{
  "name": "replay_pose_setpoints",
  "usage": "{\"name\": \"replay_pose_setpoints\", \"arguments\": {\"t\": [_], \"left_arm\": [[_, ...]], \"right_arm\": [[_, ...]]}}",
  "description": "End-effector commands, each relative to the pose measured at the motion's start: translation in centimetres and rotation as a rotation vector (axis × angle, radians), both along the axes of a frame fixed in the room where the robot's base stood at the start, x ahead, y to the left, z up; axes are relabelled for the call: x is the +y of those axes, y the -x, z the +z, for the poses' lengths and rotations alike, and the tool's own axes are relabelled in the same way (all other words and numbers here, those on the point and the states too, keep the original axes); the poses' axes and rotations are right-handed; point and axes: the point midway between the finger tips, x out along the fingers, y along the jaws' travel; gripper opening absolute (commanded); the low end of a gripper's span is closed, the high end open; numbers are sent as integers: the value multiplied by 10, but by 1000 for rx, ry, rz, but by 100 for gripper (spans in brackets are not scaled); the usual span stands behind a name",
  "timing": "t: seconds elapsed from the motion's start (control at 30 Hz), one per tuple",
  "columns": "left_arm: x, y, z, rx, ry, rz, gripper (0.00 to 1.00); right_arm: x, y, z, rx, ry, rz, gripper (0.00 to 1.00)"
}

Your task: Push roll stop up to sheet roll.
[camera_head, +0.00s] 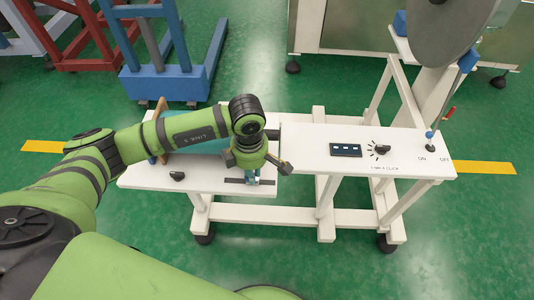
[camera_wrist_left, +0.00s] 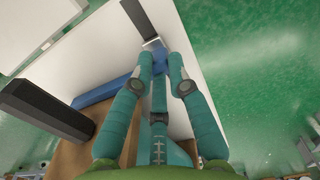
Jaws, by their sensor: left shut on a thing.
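The sheet roll (camera_head: 200,142) is teal and lies on the lower white table, partly hidden behind my left arm. My left gripper (camera_head: 254,177) points down at the table, right of the roll, over a dark slot strip (camera_head: 236,181). Most of the stop is hidden by the fingers. I cannot tell whether the stop touches the roll. My right gripper is out of view.
A black knob (camera_head: 177,176) sits on the lower white table (camera_head: 140,180). To the right is a white panel (camera_head: 300,140) with a display (camera_head: 345,150) and a switch (camera_head: 430,137). A grey disc (camera_head: 440,30) stands above it. Blue and red frames stand behind.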

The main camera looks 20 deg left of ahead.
Motion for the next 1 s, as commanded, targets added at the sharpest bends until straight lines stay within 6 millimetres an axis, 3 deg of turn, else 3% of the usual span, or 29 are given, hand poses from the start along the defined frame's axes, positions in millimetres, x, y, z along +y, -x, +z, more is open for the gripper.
{"name": "replay_pose_setpoints", "arguments": {"t": [0.6, 0.63, 0.67, 0.7, 1.0], "left_arm": [[28, 2, 3, -13, -7, 8, 0], [27, 2, 3, -13, -6, 8, 29], [27, 2, 3, -13, -6, 7, 41], [26, 2, 3, -12, -6, 7, 45], [24, 5, 2, -5, -2, 3, 45]], "right_arm": [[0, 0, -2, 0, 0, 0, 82], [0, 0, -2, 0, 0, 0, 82], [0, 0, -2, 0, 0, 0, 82], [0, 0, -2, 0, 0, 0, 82], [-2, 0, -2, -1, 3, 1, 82]]}}
